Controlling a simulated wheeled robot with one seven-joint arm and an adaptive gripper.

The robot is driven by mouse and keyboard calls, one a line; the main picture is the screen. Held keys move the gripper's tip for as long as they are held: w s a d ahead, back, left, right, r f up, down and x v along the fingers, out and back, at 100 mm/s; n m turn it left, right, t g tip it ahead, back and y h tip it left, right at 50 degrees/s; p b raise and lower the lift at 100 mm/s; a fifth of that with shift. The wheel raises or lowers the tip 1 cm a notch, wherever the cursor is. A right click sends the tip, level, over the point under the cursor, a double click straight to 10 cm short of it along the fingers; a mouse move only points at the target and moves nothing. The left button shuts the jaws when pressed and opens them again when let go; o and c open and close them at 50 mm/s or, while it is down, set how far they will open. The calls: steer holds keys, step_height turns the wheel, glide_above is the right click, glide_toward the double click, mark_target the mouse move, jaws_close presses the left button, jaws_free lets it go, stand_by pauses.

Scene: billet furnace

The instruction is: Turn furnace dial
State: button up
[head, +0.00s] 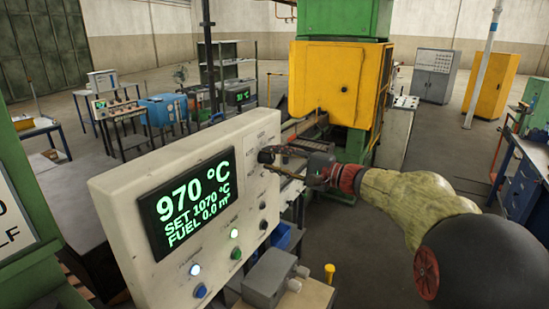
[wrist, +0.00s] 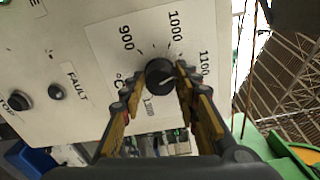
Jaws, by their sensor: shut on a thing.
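The furnace dial (wrist: 159,74) is a round black knob on a pale scale plate marked 900, 1000, 1100 and 1200 °C in the wrist view. My gripper (wrist: 160,88) has its two fingers on either side of the dial, shut on it. In the head view my gripper (head: 276,154) reaches the upper right of the cream control panel (head: 112,200) and hides most of the dial. The panel's display (head: 188,203) reads 970 °C, SET 1070 °C, FUEL 0.0 m³.
Below the dial in the head view are small knobs and lit buttons, including a green button (head: 236,253) and a blue button (head: 201,290). A grey box (head: 268,278) stands below the panel. A yellow furnace housing (head: 325,84) stands behind.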

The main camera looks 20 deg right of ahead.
steer(key=m+p, duration=0.2)
steer(key=m, duration=0.2)
steer(key=shift+r+m+p, duration=0.15)
steer(key=shift+m+p, duration=0.15)
steer(key=shift+p, duration=0.05)
steer(key=m+p, duration=0.3)
steer(key=shift+m, duration=0.4)
steer(key=m+p, duration=0.5)
steer(key=shift+m+p, duration=1.1)
steer(key=shift+f, duration=0.25)
steer(key=o, duration=1.2)
steer(key=shift+d, duration=0.1)
